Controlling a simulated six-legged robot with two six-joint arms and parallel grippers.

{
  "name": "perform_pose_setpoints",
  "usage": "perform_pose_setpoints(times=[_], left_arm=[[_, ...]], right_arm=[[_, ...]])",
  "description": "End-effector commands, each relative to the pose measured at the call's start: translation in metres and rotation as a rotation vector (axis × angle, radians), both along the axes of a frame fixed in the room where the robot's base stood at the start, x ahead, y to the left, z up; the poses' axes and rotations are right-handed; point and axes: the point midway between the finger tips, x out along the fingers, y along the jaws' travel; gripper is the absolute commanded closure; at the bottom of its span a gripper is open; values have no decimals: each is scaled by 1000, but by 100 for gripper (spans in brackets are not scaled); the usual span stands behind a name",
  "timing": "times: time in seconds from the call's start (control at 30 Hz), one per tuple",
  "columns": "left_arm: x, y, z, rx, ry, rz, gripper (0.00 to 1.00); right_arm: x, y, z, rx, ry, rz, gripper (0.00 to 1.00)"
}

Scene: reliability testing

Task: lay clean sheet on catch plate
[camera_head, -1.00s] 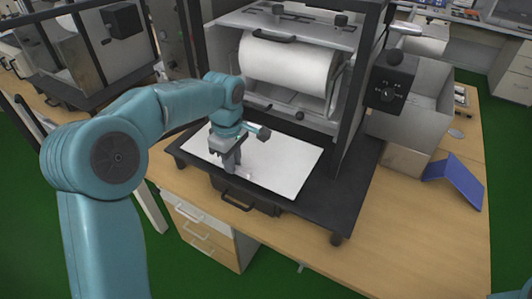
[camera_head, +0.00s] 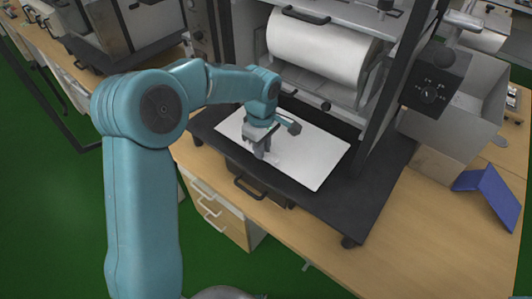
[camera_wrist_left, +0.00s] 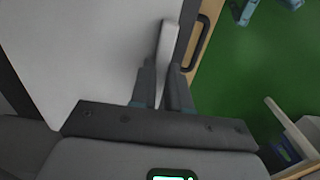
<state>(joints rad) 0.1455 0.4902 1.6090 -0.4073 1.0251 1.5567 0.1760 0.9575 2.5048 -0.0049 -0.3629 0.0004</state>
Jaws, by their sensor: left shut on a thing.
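The white sheet (camera_head: 310,160) lies flat on the black catch plate (camera_head: 375,190), below the machine's roll. My left gripper (camera_head: 262,155) points down at the sheet's front-left edge. In the left wrist view the left gripper (camera_wrist_left: 164,85) is shut on a narrow white raised strip (camera_wrist_left: 168,45) at the sheet's edge. The broad face of the sheet (camera_wrist_left: 85,50) fills the left of that view. The gripper and wrist hide a small part of the sheet in the head view. My right gripper is not in view.
The machine holds a white roll (camera_head: 320,50) above the plate. A control box with a knob (camera_head: 432,85), a grey open bin (camera_head: 455,125) and a blue folded item (camera_head: 490,195) are on the right. The wooden table (camera_head: 420,240) is clear in front of them.

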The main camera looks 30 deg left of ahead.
Motion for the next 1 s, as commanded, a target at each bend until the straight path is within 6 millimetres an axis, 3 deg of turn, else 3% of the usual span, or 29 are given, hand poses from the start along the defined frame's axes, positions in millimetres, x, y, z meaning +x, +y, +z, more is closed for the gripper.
perform_pose_setpoints(times=[0.27,0.67,0.7,0.77,1.0], left_arm=[[0,0,-38,0,3,1,100],[4,0,-45,0,0,0,100],[4,0,-44,0,0,0,74],[4,0,-43,0,0,0,58],[3,0,-43,0,0,0,58]], right_arm=[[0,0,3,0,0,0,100],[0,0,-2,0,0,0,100],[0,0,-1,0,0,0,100],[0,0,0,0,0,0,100],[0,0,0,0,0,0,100]])
